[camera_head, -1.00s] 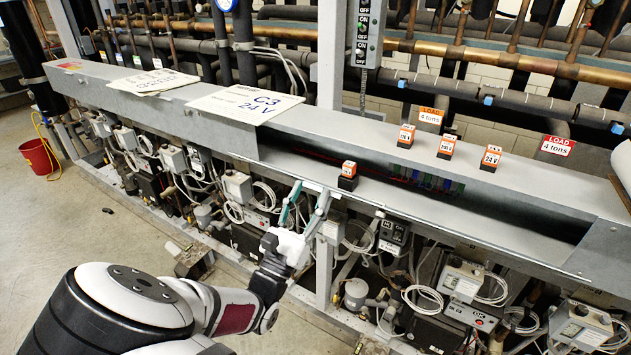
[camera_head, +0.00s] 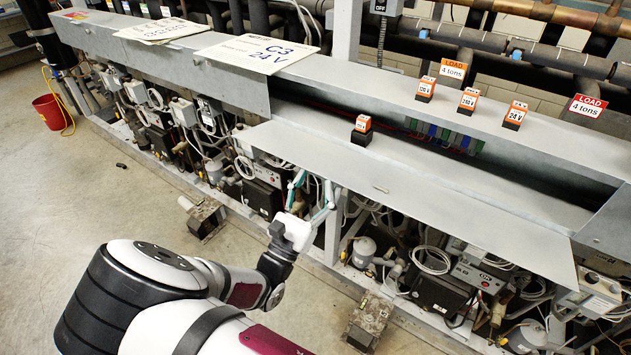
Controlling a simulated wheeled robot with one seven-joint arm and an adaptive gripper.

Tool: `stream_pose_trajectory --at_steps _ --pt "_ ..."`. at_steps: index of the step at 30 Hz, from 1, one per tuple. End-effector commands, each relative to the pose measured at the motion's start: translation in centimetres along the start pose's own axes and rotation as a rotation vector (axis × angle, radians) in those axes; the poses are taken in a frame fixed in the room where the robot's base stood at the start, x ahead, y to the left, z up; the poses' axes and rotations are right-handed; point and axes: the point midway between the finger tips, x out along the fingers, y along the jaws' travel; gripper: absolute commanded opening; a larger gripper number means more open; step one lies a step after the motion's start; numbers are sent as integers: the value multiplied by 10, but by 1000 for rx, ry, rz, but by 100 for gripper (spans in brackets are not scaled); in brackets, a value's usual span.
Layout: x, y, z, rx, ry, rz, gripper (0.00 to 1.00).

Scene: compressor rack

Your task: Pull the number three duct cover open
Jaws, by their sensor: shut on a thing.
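The number three duct cover (camera_head: 420,205) is a long grey metal panel on the front of the duct. It is tilted outward, with the dark inside of the duct showing behind it. A small handle (camera_head: 380,188) shows near its outer edge. My gripper (camera_head: 317,182), with pale green fingers, is at the cover's front edge, left of that handle, and is shut on the cover. The exact contact is too small to see. A white C3 24 V sign (camera_head: 258,52) lies on the closed duct section to the left.
A small orange-labelled block (camera_head: 362,131) sits by the cover's inner edge. Several similar blocks stand on the duct top. Compressor parts and cables fill the space below. A red bucket (camera_head: 50,112) stands far left. The floor at left is open.

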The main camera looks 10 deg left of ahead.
Motion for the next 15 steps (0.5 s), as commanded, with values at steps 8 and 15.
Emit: stream_pose_trajectory --at_steps 8,15 --pt "9 -14 -8 -18 8 -35 9" --pt "8 -13 -7 -16 9 -33 95"
